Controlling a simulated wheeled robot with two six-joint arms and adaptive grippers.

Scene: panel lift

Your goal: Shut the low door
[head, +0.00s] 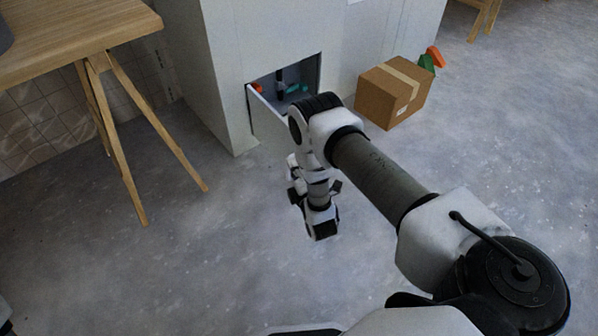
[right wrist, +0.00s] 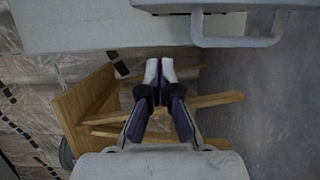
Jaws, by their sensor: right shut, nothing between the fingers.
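The low door (head: 264,119) stands open, swung outward from the left side of the opening low in the white cabinet (head: 222,70). Its far end is partly hidden behind my right arm. My right gripper (head: 293,165) is below and in front of the door in the head view, shut and empty. In the right wrist view its pale fingertips (right wrist: 160,69) are together. A pale panel with a bar handle (right wrist: 238,41) shows there at the top right, apart from the fingertips; it looks like the door. My left gripper is not in view.
Small coloured items (head: 292,88) lie inside the opening. A cardboard box (head: 394,91) stands right of it, with green and orange pieces behind. A wooden table (head: 75,38) with splayed legs stands left. The grey floor between table and arm is clear.

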